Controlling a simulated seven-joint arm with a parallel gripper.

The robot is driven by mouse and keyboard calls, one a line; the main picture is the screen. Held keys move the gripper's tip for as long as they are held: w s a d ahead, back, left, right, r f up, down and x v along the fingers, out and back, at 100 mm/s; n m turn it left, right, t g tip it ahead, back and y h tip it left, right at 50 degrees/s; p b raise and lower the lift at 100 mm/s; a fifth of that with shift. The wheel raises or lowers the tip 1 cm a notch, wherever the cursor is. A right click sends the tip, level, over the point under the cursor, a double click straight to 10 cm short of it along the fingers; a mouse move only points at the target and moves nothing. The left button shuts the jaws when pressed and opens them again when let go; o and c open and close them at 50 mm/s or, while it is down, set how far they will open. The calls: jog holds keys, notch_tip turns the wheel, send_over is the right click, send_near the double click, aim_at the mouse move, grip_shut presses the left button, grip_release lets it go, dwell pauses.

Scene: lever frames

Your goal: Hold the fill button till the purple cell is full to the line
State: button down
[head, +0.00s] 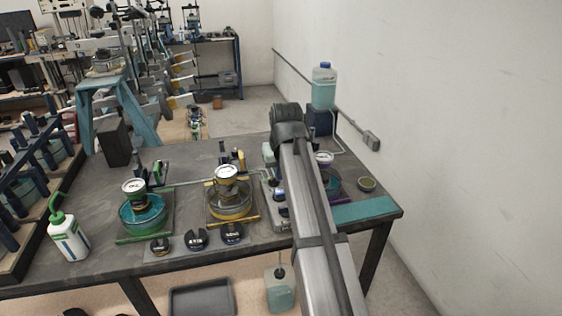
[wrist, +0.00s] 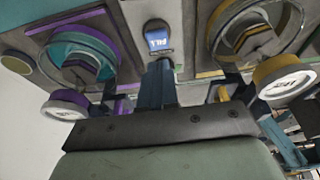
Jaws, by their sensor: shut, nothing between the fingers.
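The purple cell (wrist: 78,55), a round clear dish with teal liquid and purple trim, is at the left of the wrist view. In the head view the purple cell (head: 333,184) is partly hidden by my arm. The fill button (wrist: 158,38), marked FILL with a blue face, is at top centre of the wrist view. My gripper (wrist: 158,68) is shut and empty, its fingertips right at the button's lower edge in the picture. I cannot tell whether they touch it. The fill line and the liquid's level against it are not clear.
A yellow cell (head: 232,205) and a green cell (head: 142,213) stand to the left on the bench (head: 85,240). A bottle of pale blue liquid (head: 323,88) stands behind; a white squeeze bottle (head: 68,238) stands far left.

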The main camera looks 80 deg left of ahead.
aim_at(280, 194)
jog(key=shift+f, duration=2.15)
jog(key=shift+f, duration=0.75)
jog(key=shift+d+f, duration=0.1)
jog(key=shift+f, duration=0.4)
jog(key=shift+d+f, duration=0.1)
jog(key=shift+d, duration=0.1)
dwell(2.3)
jog(key=shift+r, duration=0.7)
jog(key=a+v, duration=0.1)
jog(key=v, duration=1.2)
jog(key=shift+a+r, duration=0.2)
jog(key=shift+r, duration=0.35)
